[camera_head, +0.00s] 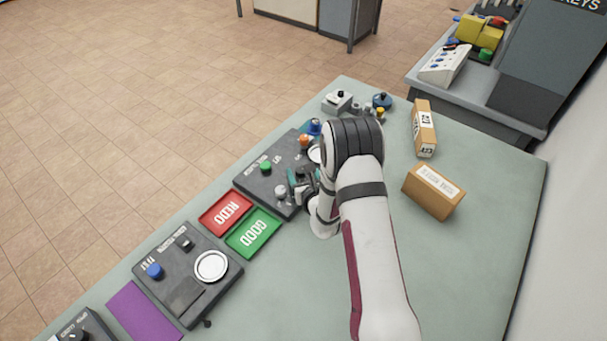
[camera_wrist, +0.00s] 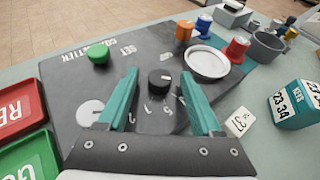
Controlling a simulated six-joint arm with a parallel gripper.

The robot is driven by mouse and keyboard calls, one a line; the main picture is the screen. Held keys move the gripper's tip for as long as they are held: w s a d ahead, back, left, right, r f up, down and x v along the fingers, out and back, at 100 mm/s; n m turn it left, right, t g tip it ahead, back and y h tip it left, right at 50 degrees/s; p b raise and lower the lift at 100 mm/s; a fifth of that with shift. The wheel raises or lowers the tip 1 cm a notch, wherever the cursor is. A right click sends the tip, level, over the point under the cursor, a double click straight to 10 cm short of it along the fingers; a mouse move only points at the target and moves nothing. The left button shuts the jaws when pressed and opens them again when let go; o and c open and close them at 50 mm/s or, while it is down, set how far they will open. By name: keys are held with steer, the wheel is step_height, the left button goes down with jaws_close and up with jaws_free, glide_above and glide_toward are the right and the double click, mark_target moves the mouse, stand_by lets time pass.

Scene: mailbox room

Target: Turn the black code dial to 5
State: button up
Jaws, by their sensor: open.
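The black code dial (camera_wrist: 160,78) sits on a dark grey panel (camera_wrist: 70,88) in the wrist view. It has a small pale mark on its top, toward the right. White figures are printed on the panel on the near side of the dial; they are tilted and hard to read. My gripper (camera_wrist: 160,72) is open, its two teal fingers on either side of the dial in the picture. I cannot tell whether they touch it. In the head view my gripper (camera_head: 303,184) is over the panel (camera_head: 256,184), and my arm and gripper hide the dial.
A green button (camera_wrist: 98,53), a round white plate (camera_wrist: 208,63) and a pale round part (camera_wrist: 90,112) are on the same panel. Red (camera_head: 226,212) and green (camera_head: 254,233) trays lie beside it. Boxes (camera_head: 433,191) stand on the right; table between is clear.

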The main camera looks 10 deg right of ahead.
steer(key=v, duration=1.2)
steer(key=w+a+r+n+y, duration=0.1)
steer(key=a+n+y, duration=0.1)
steer(key=a+n, duration=0.1)
steer(key=w+a+r+n+y, duration=0.2)
steer(key=n, duration=0.1)
steer(key=w+a+r+n+y, duration=0.1)
steer(key=a+r+n+y, duration=0.1)
steer(key=a+n+y, duration=0.1)
steer(key=shift+w+a+r+n+g, duration=0.2)
steer(key=shift+w+a+n+g, duration=0.1)
steer(key=shift+a, duration=0.05)
steer(key=s+a+r+n+g+y, duration=0.1)
steer(key=a+r+n+g+y, duration=0.25)
steer(key=n+g, duration=0.95)
steer(key=w+d+r+n+t+h, duration=0.15)
steer(key=d+n+h, duration=0.25)
steer(key=d+n, duration=0.5)
steer(key=w+d+n+t+h, duration=0.25)
steer(key=d+n+h, duration=0.35)
steer(key=n, duration=0.6)
steer(key=shift+g+y, duration=0.4)
steer(key=shift+y, duration=0.15)
steer(key=x, duration=1.4)
steer(key=shift+w+d, duration=0.2)
steer(key=shift+w, duration=0.1)
steer(key=shift+w+a+f, duration=0.15)
steer(key=shift+f, duration=0.35)
